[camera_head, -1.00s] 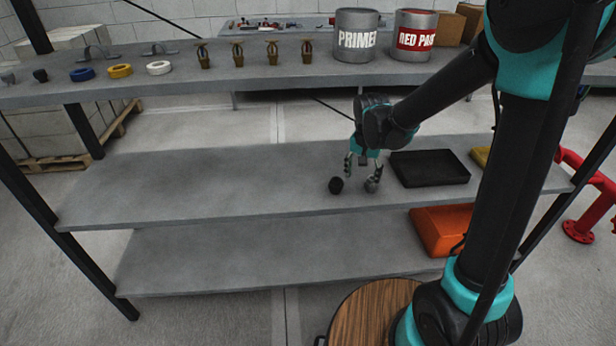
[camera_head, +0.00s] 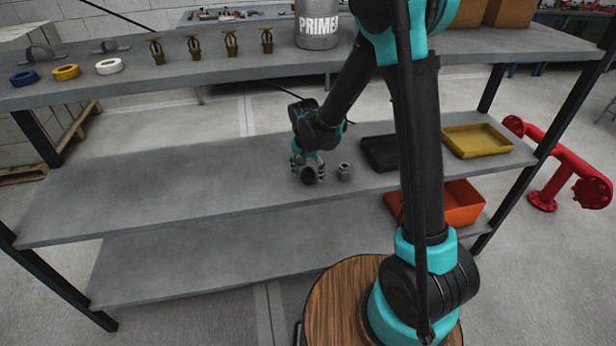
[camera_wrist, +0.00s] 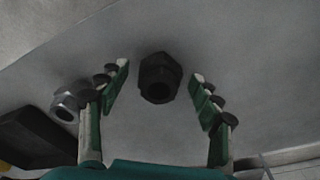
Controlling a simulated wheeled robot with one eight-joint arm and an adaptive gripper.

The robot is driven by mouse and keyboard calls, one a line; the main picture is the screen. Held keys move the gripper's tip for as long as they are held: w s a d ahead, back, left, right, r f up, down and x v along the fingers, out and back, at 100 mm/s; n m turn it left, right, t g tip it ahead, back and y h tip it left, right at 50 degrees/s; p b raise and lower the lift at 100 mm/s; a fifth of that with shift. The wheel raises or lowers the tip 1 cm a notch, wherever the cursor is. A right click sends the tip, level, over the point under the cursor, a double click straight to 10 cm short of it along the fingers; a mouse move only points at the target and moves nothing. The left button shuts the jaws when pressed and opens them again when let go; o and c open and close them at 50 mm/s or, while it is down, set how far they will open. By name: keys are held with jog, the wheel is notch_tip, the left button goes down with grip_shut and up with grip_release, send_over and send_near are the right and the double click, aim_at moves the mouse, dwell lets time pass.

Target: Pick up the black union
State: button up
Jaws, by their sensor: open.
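The black union (camera_wrist: 159,78) lies on the grey middle shelf (camera_head: 170,190). In the wrist view it sits between and slightly beyond the tips of my gripper (camera_wrist: 162,80), with a gap on both sides. My gripper (camera_head: 307,165) is open and empty. In the head view the black union (camera_head: 308,175) shows as a dark round shape at the fingertips, partly hidden by them. A grey metal union (camera_head: 344,171) stands just right of my gripper; it also shows at the left in the wrist view (camera_wrist: 69,103), outside the fingers.
A black tray (camera_head: 379,152) is right of the grey union, partly behind my arm. A yellow tray (camera_head: 476,141) is farther right, and an orange bin (camera_head: 462,203) is below. The upper shelf (camera_head: 200,78) overhangs behind. The middle shelf's left is clear.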

jog(key=shift+f, duration=0.15)
grip_shut()
dwell(0.4)
